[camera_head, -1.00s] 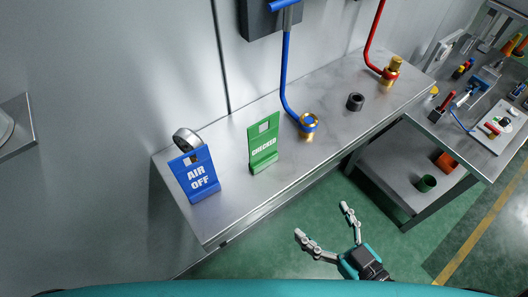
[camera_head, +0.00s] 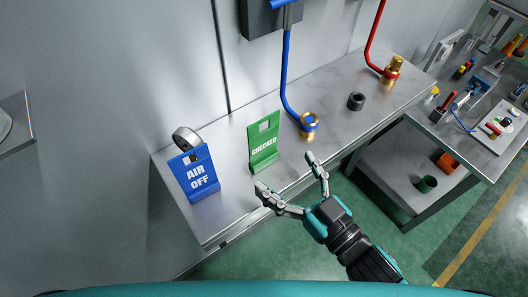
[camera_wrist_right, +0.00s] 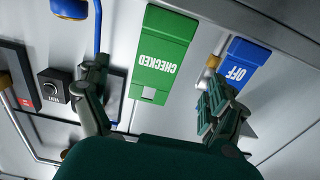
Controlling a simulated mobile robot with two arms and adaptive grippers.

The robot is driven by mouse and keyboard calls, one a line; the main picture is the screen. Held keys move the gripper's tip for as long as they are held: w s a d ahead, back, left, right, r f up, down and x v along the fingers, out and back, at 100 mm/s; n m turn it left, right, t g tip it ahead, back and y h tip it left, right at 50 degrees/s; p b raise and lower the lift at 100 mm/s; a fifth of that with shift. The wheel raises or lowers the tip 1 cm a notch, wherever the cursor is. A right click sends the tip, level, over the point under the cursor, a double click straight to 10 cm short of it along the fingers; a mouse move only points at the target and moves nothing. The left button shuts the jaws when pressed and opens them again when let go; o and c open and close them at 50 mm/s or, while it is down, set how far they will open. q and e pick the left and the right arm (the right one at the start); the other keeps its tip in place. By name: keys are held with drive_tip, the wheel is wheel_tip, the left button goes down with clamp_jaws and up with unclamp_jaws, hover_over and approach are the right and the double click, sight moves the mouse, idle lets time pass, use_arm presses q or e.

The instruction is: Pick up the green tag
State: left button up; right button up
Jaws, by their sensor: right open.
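The green tag (camera_head: 263,143), marked CHECKED, stands upright on the metal shelf (camera_head: 232,214), near its middle. My right gripper (camera_head: 285,172) is open and empty at the shelf's front edge, just in front of and a little right of the tag. In the right wrist view the green tag (camera_wrist_right: 162,55) shows upside down between the two spread fingers (camera_wrist_right: 155,92), ahead of them and apart from them. My left gripper is not in view.
A blue pipe with a brass fitting (camera_head: 309,124) rises to the right.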

sight(264, 149)
drive_tip(key=x, duration=0.2)
drive_tip(key=shift+w+a+p, duration=0.2)
drive_tip(key=shift+w+p, duration=0.1)
drive_tip(key=shift+w, duration=0.05)
drive_tip(key=p+x, duration=0.2)
drive_tip(key=x, duration=0.2)
drive_tip(key=shift+w+a, duration=0.25)
drive_tip(key=shift+w, duration=0.05)
drive_tip(key=shift+w+a+f, duration=0.15)
drive_tip(key=shift+w, duration=0.05)
drive_tip(key=shift+s, duration=0.15)
drive_tip(key=shift+c, duration=0.9)
drive_tip(key=c, duration=1.1)
